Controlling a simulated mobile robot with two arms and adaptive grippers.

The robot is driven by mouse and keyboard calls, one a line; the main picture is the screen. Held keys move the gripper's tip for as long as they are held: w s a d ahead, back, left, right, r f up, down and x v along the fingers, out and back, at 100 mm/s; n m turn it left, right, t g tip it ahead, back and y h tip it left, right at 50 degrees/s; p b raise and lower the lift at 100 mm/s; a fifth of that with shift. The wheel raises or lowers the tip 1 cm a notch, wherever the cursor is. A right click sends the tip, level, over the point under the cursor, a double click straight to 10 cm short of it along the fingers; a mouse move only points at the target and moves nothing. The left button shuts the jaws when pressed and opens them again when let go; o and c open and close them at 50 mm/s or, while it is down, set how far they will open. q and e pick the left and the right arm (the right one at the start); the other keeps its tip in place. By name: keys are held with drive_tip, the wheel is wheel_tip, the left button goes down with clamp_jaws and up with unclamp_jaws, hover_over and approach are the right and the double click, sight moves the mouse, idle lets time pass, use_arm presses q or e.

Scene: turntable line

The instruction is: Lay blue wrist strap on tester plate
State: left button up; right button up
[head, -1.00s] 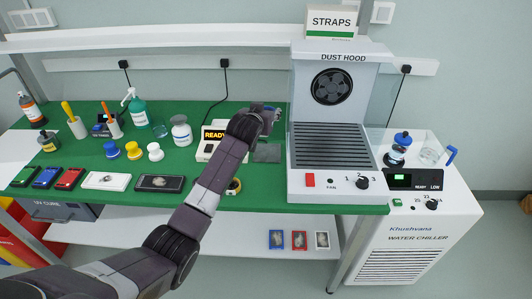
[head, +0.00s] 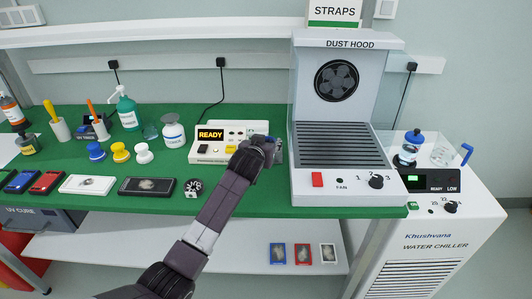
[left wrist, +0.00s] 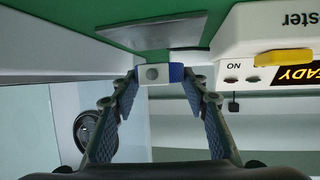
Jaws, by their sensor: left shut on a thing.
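My left gripper (head: 276,150) is low over the green mat, between the tester (head: 230,150) and the dust hood. In the left wrist view its fingers (left wrist: 160,84) are shut on a small blue and white piece (left wrist: 176,73) with a round grey spot, which I take for the blue wrist strap. The flat grey tester plate (left wrist: 155,36) lies on the mat just beyond the strap; I cannot tell whether they touch. In the head view the plate is hidden behind my gripper. The tester's display reads READY. My right gripper is not in view.
The dust hood (head: 345,186) stands close at the right of my gripper. A small round reel (head: 193,188) lies near the front edge. A water chiller (head: 440,245) stands right.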

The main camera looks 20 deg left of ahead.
use_arm(q)
wheel_tip(320, 180, down, 3)
drive_tip(key=shift+w+r+b, duration=0.1)
drive_tip(key=shift+b, duration=0.7)
drive_tip(key=shift+w+a, duration=0.1)
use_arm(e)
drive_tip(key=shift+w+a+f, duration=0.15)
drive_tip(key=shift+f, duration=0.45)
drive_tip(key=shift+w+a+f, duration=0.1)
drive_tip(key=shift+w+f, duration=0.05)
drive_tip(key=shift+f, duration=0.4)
use_arm(q)
drive_tip(key=o, duration=1.2)
